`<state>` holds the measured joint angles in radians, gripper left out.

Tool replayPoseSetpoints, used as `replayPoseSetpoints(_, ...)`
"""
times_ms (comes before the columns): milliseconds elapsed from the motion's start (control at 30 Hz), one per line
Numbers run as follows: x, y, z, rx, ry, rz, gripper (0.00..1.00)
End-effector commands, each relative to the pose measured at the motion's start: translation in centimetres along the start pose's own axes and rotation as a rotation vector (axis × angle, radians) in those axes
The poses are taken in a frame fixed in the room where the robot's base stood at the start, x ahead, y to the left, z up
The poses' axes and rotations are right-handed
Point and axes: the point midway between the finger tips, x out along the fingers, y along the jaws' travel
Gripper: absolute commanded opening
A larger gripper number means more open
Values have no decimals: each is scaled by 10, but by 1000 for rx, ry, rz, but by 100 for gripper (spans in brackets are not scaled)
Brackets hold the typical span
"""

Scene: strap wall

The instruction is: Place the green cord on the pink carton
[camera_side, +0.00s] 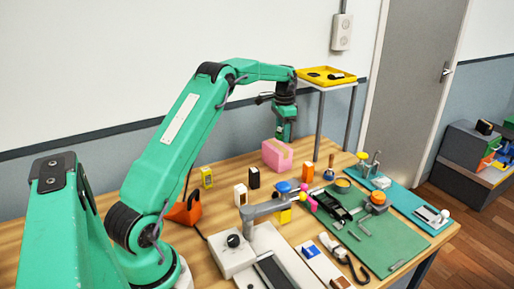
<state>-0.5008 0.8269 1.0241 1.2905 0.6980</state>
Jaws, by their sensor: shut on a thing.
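The pink carton (277,154) stands on the wooden table near its back edge, with a paler yellowish patch on its side. My gripper (284,134) points down directly above or just behind the carton's top. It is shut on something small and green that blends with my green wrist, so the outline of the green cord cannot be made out. Whether it touches the carton cannot be told from this view. I see no separate green cord lying on the table.
A green mat (391,243) with tools and a grey clamp device fill the front right.

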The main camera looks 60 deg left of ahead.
Motion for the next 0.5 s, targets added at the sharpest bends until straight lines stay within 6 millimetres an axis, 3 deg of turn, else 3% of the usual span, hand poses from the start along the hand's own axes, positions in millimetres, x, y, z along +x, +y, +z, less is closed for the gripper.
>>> replayPoseSetpoints(167,3,0,0,0,0,0,25)
replayPoseSetpoints(500,36,0,0,-1,-1,1,25)
